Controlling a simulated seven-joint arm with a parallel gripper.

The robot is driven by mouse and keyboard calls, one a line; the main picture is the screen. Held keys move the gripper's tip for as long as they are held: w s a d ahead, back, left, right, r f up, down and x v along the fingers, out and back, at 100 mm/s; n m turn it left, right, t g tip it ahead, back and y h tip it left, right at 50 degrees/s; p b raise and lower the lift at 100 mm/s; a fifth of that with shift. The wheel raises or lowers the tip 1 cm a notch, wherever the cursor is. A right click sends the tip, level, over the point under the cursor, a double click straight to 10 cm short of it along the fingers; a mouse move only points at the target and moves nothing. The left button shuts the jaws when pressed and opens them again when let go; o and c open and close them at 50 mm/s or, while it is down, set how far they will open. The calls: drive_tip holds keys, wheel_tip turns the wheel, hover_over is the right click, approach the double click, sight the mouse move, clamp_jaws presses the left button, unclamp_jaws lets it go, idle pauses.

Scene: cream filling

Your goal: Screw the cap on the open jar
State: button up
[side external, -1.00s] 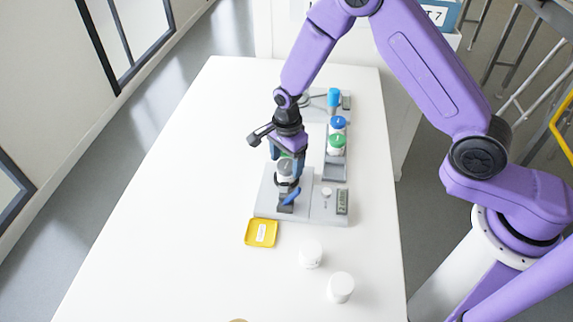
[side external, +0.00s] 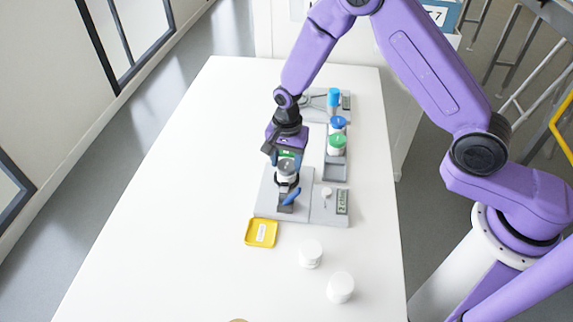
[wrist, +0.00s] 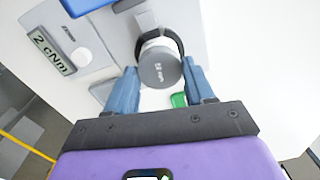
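The jar (side external: 283,181) stands upright in the clamp of a grey torque station (side external: 268,200). A round grey cap (wrist: 159,68) with pale lettering sits on top of it. The wrist view looks down on the cap, with a black clamp jaw (wrist: 172,36) curved around the jar. My gripper (wrist: 160,72) points down over the jar, one blue fingertip on each side of the cap. It also shows in the side view (side external: 287,164). The fingertips are very near the cap; whether they touch it is unclear. How far the cap is threaded cannot be seen.
The station's display (wrist: 52,50) reads 2 cNm. A grey tray (side external: 335,172) holds green-capped (side external: 337,143) and blue-capped (side external: 338,122) jars. A yellow dish (side external: 261,233) and two white jars (side external: 310,253) (side external: 340,287) stand nearer the camera. The table's left side is clear.

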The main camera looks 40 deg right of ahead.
drive_tip(key=shift+c, duration=1.2)
drive_tip(key=shift+o, duration=1)
drive_tip(key=shift+c, duration=0.7)
drive_tip(key=m, duration=0.4)
drive_tip(key=shift+m, duration=0.9)
drive_tip(key=shift+m, duration=1.2)
drive_tip(key=m, duration=0.3)
drive_tip(key=shift+m, duration=0.3)
